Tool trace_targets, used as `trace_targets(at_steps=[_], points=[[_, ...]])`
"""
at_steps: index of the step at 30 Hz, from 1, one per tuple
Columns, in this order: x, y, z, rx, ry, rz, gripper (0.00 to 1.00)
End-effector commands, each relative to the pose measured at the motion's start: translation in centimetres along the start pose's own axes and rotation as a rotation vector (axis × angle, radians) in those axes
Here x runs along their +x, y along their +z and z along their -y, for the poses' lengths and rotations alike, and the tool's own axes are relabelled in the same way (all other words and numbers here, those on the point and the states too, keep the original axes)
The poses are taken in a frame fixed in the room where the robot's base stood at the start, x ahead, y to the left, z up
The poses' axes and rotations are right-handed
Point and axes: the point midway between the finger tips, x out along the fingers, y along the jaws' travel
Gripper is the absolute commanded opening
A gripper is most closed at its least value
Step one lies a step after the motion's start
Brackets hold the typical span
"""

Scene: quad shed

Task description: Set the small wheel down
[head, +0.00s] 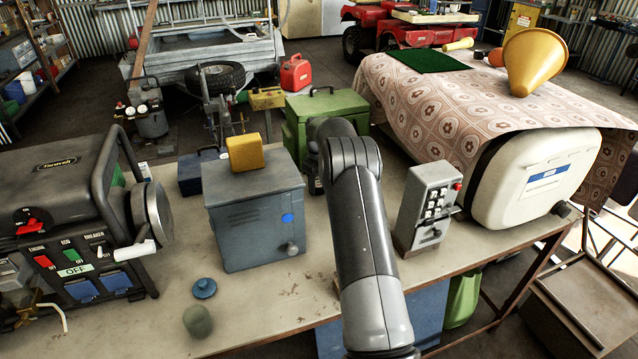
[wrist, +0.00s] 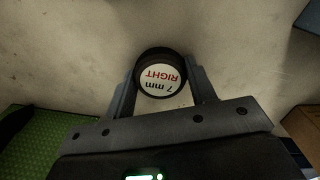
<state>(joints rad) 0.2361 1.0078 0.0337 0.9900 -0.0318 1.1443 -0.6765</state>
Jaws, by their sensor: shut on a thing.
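The small wheel (wrist: 160,76) is round with a black rim and a white face reading "7 mm RIGHT"; it shows only in the wrist view. My gripper (wrist: 163,88) is shut on it, with one grey finger on each side. A pale, worn surface fills the picture beyond the wheel; I cannot tell whether the wheel touches it. In the head view my arm hides the gripper and the wheel.
The workbench (head: 270,310) has bare room in front. A blue lid (head: 204,288) lies near the front.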

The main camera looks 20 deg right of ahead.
Motion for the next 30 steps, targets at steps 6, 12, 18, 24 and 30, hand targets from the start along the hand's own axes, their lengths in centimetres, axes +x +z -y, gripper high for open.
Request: trace_targets(at_steps=[6,12,18,24,30], points=[[0.1,0.0,0.0,0.000,0.000,0.000,0.28],[0.2,0.0,0.0,0.000,0.001,0.000,0.63],[0.2,0.0,0.0,0.000,0.001,-0.001,0.73],[-0.1,0.0,0.0,0.000,0.001,-0.001,0.73],[-2.9,-0.1,-0.1,0.000,0.004,-0.004,0.73]])
